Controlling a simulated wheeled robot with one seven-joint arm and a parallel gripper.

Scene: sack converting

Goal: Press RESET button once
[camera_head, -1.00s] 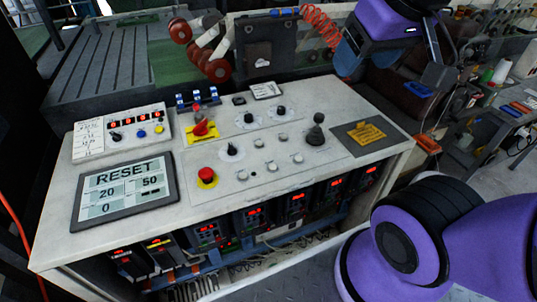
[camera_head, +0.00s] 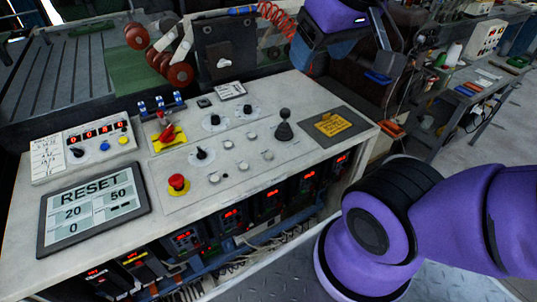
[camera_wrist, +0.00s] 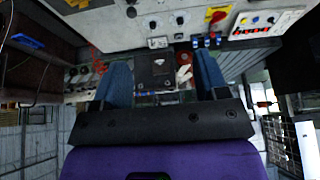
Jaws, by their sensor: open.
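A flat dark-framed screen (camera_head: 95,207) lies on the left front of the pale control console. It reads RESET at the top, with 20, 50 and 0 below. A red mushroom button (camera_head: 178,184) on a yellow base stands to its right. My gripper shows in the wrist view (camera_wrist: 161,75), with its two blue fingers apart and nothing between them. In the head view, my arm's end hangs at the top right, behind the console's back edge and far from the screen; its fingertips cannot be made out there. The screen is not visible in the wrist view.
A small box with a lit display and knobs (camera_head: 84,148) stands behind the screen. A red lever switch (camera_head: 167,134), a black joystick (camera_head: 284,127) and several knobs rise from the console. Red-brown rollers (camera_head: 180,73) and a coiled red hose (camera_head: 277,22) are behind it.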

